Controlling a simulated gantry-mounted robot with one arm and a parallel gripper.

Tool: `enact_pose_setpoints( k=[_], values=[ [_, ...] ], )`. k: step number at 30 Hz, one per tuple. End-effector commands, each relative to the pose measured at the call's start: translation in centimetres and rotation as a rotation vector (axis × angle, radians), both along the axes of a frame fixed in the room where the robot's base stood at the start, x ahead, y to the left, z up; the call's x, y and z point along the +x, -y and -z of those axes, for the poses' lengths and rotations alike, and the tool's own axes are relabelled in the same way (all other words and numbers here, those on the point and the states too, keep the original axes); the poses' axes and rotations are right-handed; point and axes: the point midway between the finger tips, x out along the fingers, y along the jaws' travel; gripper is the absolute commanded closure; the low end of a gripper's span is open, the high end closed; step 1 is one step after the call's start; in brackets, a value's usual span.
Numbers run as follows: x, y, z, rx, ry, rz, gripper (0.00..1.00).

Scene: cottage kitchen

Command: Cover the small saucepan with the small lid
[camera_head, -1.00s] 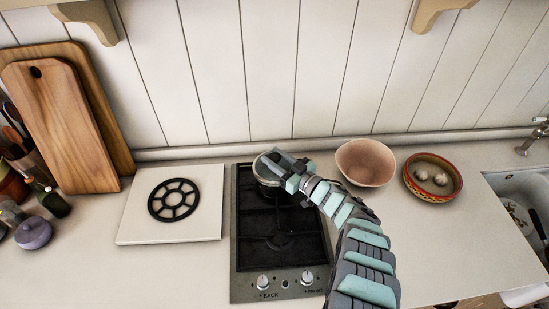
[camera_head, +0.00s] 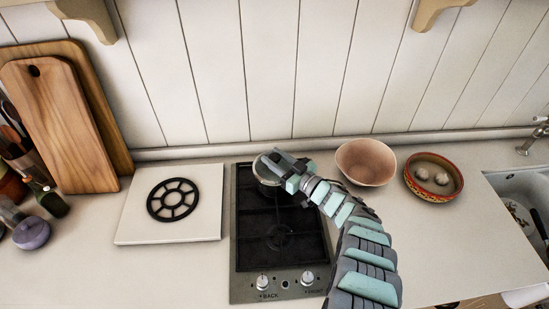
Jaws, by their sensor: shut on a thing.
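A small metal pan-like thing, which looks like the small saucepan with the small lid (camera_head: 264,171) at its top, is at the back burner of the two-burner hob (camera_head: 240,262). My gripper (camera_head: 277,164) is right over it, shut on the small lid as far as the view shows. My gripper and wrist hide most of the lid and the pan. Whether the lid sits flat on the rim or just above it cannot be told.
A pink bowl (camera_head: 366,162) stands close to the right of my wrist, with a patterned bowl (camera_head: 449,186) holding two pale round things beyond it. A black trivet (camera_head: 173,199) lies on a white board at left. The front burner is clear.

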Motion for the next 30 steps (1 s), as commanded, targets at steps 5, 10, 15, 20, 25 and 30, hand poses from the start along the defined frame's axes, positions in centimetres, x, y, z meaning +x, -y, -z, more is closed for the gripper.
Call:
enact_pose_setpoints(
  k=[5,10,15,20,25,30],
  values=[
    [0.0,0.0,0.4,0.001,0.001,0.000,1.00],
    [0.0,0.0,0.6,0.001,0.001,0.000,0.62],
    [0.0,0.0,0.5,0.001,0.001,0.000,0.54],
    [0.0,0.0,0.6,0.000,0.000,0.000,0.54],
    [-0.6,0.7,0.5,-0.001,-0.002,0.001,0.54],
    [-1.6,1.6,0.4,0.001,-0.003,-0.001,0.54]
  ],
)
